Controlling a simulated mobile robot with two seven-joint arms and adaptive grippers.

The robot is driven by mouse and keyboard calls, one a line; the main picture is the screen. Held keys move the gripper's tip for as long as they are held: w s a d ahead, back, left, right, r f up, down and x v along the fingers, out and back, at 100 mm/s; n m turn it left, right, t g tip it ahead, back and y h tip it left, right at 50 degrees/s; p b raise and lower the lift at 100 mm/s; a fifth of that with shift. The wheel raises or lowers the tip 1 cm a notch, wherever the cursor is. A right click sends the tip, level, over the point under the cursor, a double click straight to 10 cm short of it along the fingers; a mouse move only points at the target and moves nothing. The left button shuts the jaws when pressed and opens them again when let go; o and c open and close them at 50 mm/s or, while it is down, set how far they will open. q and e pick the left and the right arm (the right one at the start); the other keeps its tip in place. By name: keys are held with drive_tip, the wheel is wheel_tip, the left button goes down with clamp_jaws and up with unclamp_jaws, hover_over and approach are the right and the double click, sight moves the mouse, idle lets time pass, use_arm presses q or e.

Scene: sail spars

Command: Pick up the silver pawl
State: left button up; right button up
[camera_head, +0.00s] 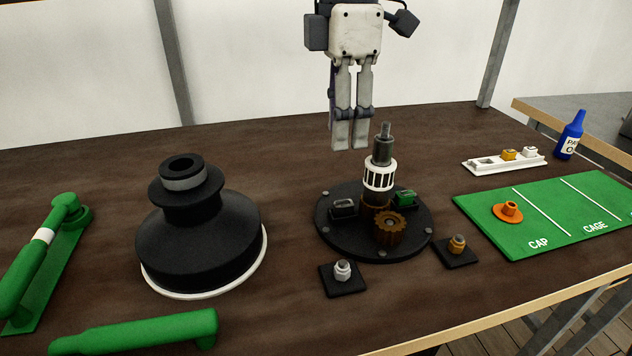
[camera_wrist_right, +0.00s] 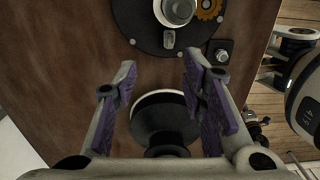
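A small silver piece with a rounded top (camera_head: 343,271) stands on a black square pad at the table's front; it also shows in the wrist view (camera_wrist_right: 221,56). Another pale silver piece (camera_head: 530,152) sits in the white tray at the back right. I cannot tell for sure which is the silver pawl. My right gripper (camera_head: 350,146) hangs fingers-down above the table, behind the winch spindle in the head view and apart from both pieces. Its fingers (camera_wrist_right: 160,75) are apart in the wrist view, with nothing held. My left gripper is out of view.
A black drum (camera_head: 198,240) stands left of the disc (camera_head: 335,238) with its spindle (camera_head: 382,150) and brown gear (camera_head: 390,229). A gold piece (camera_head: 457,244) sits on another pad. The white tray (camera_head: 480,166), green mat (camera_head: 550,222) and blue bottle (camera_head: 571,135) are right; green handles (camera_head: 140,332) lie left.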

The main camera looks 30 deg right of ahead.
sight(347, 201)
drive_tip(key=f, duration=0.1)
drive_tip(key=s+f, duration=0.2)
drive_tip(key=shift+f, duration=0.3)
drive_tip(key=f, duration=0.7)
drive_tip(key=shift+d, duration=0.25)
drive_tip(key=shift+w+f, duration=0.1)
drive_tip(key=shift+f, duration=0.25)
clamp_jaws()
